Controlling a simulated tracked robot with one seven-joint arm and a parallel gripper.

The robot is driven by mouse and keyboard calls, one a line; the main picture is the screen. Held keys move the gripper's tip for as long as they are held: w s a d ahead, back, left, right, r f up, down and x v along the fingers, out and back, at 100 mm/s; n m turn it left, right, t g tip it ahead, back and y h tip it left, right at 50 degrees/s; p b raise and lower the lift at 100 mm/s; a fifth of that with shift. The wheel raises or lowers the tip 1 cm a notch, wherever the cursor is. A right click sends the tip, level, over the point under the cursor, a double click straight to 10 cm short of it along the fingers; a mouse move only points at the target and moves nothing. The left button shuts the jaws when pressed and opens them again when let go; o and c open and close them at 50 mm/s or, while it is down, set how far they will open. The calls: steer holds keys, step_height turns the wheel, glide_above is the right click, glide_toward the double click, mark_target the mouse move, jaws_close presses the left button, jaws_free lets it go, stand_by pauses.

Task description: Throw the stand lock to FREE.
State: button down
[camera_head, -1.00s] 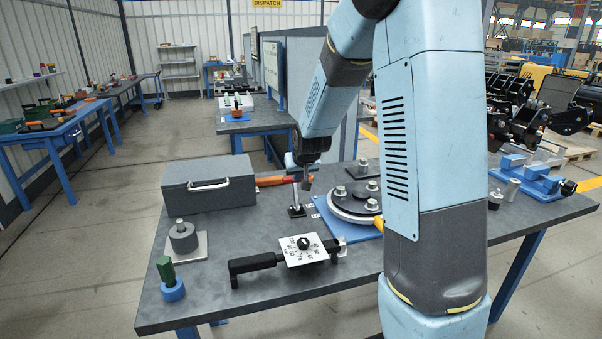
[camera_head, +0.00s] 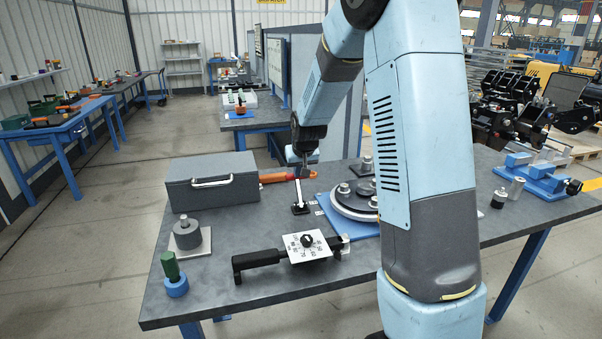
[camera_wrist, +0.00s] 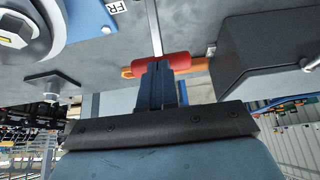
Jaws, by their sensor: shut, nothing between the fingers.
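The stand lock is a lever with a thin steel rod (camera_head: 299,190) rising from a black base, beside the blue plate of the round stand (camera_head: 352,205). Its red grip (camera_wrist: 162,65) lies across the rod's end in the wrist view. A white label reading "FR" (camera_wrist: 115,6), cut off by the frame edge, sits on the blue plate. My gripper (camera_head: 304,168) is at the lever's top in the head view. In the wrist view my gripper (camera_wrist: 160,68) is shut and empty, its fingertips overlapping the red grip; I cannot tell whether they touch it.
A grey case (camera_head: 212,182) stands left of the lever, with an orange handle (camera_head: 273,177) lying beside it. A black bolt-like piece (camera_wrist: 50,84) stands near the stand. The bench's front left is partly clear.

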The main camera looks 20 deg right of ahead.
steer(key=shift+w+f, duration=0.1)
steer(key=shift+w, duration=0.35)
steer(key=v, duration=1.4)
steer(key=s+r, duration=0.2)
steer(key=s, duration=1.5)
steer(key=s+r, duration=0.3)
steer(key=s, duration=1.4)
steer(key=shift+s+d+r, duration=0.2)
steer(key=shift+s+r, duration=0.05)
steer(key=shift+s, duration=0.1)
